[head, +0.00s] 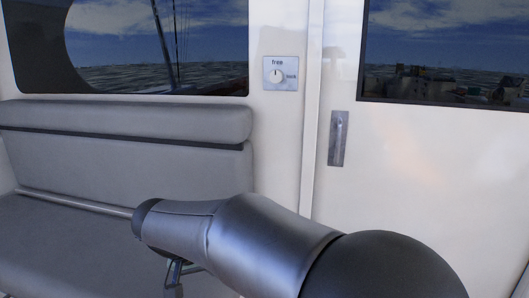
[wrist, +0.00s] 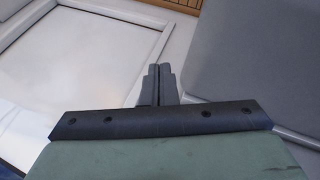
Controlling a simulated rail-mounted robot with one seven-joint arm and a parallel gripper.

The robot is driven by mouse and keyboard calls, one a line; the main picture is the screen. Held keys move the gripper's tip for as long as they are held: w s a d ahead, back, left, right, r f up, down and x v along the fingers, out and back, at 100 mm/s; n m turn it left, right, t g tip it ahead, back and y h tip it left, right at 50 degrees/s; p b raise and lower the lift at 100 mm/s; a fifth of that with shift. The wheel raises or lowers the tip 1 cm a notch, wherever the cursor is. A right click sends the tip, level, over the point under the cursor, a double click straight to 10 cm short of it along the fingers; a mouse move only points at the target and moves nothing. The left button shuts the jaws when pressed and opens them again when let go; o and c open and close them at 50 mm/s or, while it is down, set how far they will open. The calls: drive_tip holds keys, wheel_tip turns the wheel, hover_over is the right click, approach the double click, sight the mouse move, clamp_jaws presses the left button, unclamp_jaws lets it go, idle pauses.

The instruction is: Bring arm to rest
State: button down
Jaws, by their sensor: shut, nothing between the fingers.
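My arm (head: 255,235) reaches across the lower middle of the head view, in front of the grey bench. In the wrist view my gripper (wrist: 159,68) is shut, its two fingers together with nothing between them. Beyond the fingers are a white framed panel on the left and a grey surface on the right; the fingers do not clearly touch either. In the head view part of a metal piece shows below the arm, but the fingertips cannot be made out there.
A grey padded bench (head: 110,165) stands at the left. A white door (head: 430,170) with a recessed handle (head: 339,138) and a dark window is at the right. A free/lock knob (head: 276,76) is on the wall between, its pointer up toward "free".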

drive_tip(key=s+d+r+g+p, duration=0.1)
drive_tip(key=s+d+r+p, duration=0.15)
drive_tip(key=d, duration=0.35)
drive_tip(key=s+d+r+g+y+p, duration=0.1)
drive_tip(key=s+d+r+p, duration=0.1)
drive_tip(key=d+r+p, duration=0.3)
drive_tip(key=s+d+r+g+p, duration=0.1)
drive_tip(key=s+d+r+p, duration=0.15)
drive_tip(key=d, duration=0.45)
drive_tip(key=s+d+r+g+y+p, duration=0.1)
drive_tip(key=s+d+r+y+p, duration=0.2)
drive_tip(key=s+d+p, duration=0.5)
drive_tip(key=s+r+p, duration=0.1)
drive_tip(key=s, duration=0.2)
drive_tip(key=shift+y+p, duration=0.3)
drive_tip(key=shift+p, duration=0.05)
drive_tip(key=shift+d, duration=0.1)
